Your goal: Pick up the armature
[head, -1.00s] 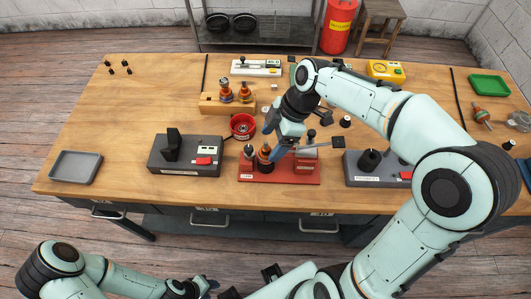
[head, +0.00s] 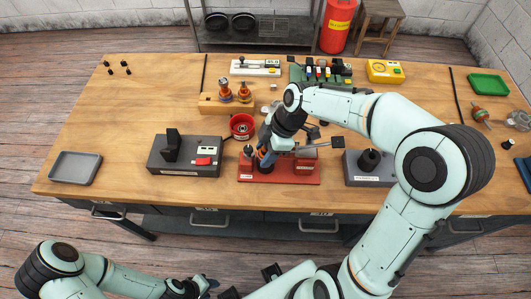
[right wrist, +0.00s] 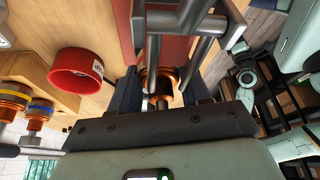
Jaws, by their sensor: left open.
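The copper-and-dark wound part, which looks like the armature, stands on the red base (head: 285,179) and is mostly hidden by my right gripper in the head view. In the right wrist view the armature (right wrist: 160,82) sits between the two dark fingers. My right gripper (head: 264,157) is down around its upper part; whether the fingers touch it is unclear. My left gripper (head: 208,284) is open and empty, low in front of the table, away from the armature.
A red bowl (head: 242,126) stands just behind the red base. A wooden block (head: 213,104) with two copper-ringed parts is behind. Grey fixtures stand left (head: 183,158) and right (head: 371,172) of the base. The table's left part is mostly clear.

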